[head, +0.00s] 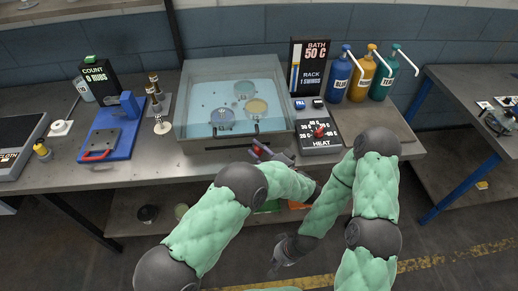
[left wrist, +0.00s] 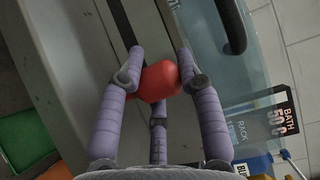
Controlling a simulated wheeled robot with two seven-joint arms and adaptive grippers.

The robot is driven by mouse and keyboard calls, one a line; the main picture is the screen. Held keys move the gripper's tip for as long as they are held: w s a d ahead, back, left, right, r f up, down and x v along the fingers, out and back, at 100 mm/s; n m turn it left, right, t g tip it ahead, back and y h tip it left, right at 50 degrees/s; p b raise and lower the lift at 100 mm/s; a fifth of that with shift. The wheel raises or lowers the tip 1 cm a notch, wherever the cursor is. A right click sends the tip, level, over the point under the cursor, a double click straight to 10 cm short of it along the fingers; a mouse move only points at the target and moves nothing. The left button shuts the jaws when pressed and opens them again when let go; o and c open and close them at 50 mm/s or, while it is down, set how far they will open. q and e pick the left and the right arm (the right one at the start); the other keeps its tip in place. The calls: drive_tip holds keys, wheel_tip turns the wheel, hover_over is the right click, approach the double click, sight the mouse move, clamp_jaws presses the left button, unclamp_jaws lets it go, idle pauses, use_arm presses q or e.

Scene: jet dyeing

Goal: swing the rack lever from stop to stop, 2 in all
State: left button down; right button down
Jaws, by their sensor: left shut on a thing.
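The rack lever's red knob (left wrist: 155,82) sits between the purple-grey fingers of my left gripper (left wrist: 160,85) in the left wrist view. The fingers are closed around it. In the head view my left gripper (head: 260,152) is at the front edge of the glass bath (head: 187,100), right of its middle, and mostly hides the lever. The bath holds several round pieces on a rack (head: 222,118) in pale blue liquid. A sign (head: 312,65) behind reads BATH 50 C, RACK 1 SWINGS. My right gripper (head: 283,252) hangs low in front of the bench, its fingers unclear.
A HEAT panel (head: 319,143) with a red dial stands right of the bath. Blue (head: 338,80), yellow (head: 361,80) and teal (head: 382,85) pump bottles stand behind it. A blue press (head: 122,140) is on the left. The floor before the bench looks clear.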

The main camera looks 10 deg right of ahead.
use_arm(q)
drive_tip(key=shift+f, duration=0.25)
drive_tip(key=c, duration=0.9)
unclamp_jaws()
drive_tip(key=shift+o, duration=0.5)
drive_tip(key=shift+r, duration=0.1)
